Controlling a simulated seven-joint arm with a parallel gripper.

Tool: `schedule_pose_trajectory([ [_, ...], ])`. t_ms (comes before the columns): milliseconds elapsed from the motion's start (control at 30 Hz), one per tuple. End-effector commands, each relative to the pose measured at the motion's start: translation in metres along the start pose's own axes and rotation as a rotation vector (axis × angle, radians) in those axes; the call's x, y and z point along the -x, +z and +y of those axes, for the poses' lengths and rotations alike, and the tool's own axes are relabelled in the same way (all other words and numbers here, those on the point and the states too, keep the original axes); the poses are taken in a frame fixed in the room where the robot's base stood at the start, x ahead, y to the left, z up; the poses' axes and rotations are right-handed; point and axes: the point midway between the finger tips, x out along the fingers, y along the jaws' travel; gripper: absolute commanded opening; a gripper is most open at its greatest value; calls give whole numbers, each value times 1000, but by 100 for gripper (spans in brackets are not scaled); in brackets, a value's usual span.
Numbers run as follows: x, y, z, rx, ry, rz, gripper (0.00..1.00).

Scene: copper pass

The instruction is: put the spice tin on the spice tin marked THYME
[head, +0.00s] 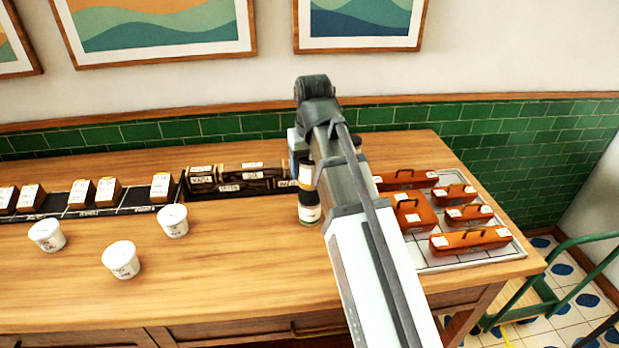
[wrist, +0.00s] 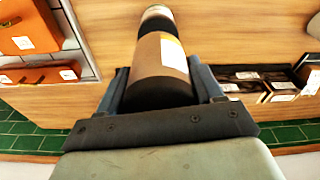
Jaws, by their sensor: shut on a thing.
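My gripper (head: 300,150) is shut on a spice tin (head: 306,175), above the counter left of the tray. In the wrist view the fingers (wrist: 162,84) stand on either side of this held tin (wrist: 160,58), which is copper-brown with a dark end and a pale yellow label. A second spice tin (head: 310,214), with a white label, stands upright on the counter directly below the held one. It also shows beyond the held tin in the wrist view (wrist: 157,12). The two look lined up; I cannot tell whether they touch. No lettering on either is readable. My arm hides part of this area.
A tray (head: 470,262) with several orange-brown handled boxes lies at the right. A dark rack (head: 240,190) of labelled containers is at the back left. White tubs (head: 121,260) stand on the left counter. The counter's front middle (head: 240,280) is clear.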

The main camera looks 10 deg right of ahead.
Motion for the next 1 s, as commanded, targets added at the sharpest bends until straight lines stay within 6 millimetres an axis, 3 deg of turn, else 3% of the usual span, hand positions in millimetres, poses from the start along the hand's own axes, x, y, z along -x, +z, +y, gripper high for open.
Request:
schedule_pose_trajectory([
  [300, -32, 5, 0, 0, 0, -1, 30],
  [733, -36, 5, 0, 1, 0, 0, 30],
  [767, -36, 5, 0, 1, 0, 0, 68],
  [1000, -36, 4, 0, 1, 0, 0, 91],
])
